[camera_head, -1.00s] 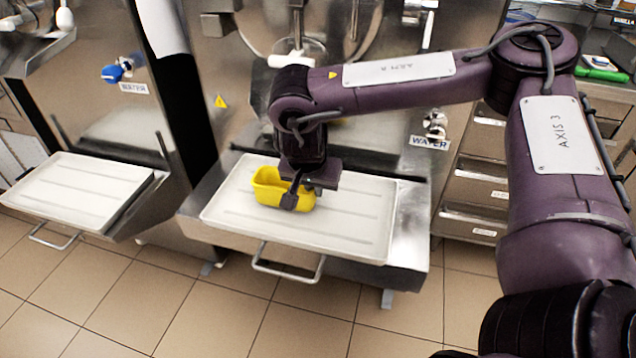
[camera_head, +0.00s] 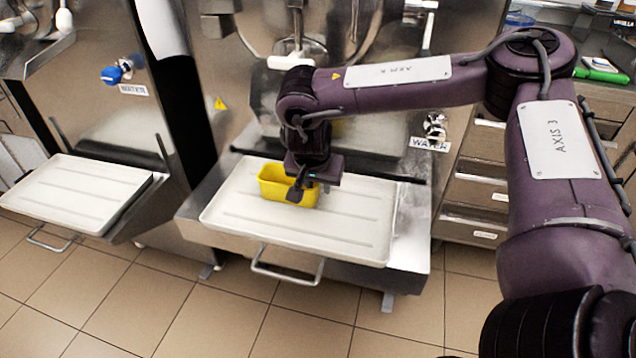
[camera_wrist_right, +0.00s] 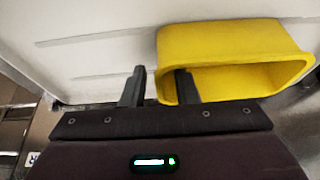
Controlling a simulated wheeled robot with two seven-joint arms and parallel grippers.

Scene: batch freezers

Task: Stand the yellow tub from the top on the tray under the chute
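The yellow tub (camera_head: 274,188) stands upright on the white tray (camera_head: 340,238) below the middle machine's chute (camera_head: 291,61), towards the tray's back left. It also shows in the right wrist view (camera_wrist_right: 225,45), its open mouth facing the camera. My right gripper (camera_head: 297,192) is at the tub's right side. In the wrist view its two fingers (camera_wrist_right: 160,88) are apart, one inside the tub and one outside, with the near wall between them. A gap shows between the outer finger and the wall. My left gripper is out of view.
A second white tray (camera_head: 75,195) sits at the left machine. A wire handle (camera_head: 287,275) sticks out from the front of the middle tray. The tray's front and right are bare. Drawers (camera_head: 475,190) stand at the right.

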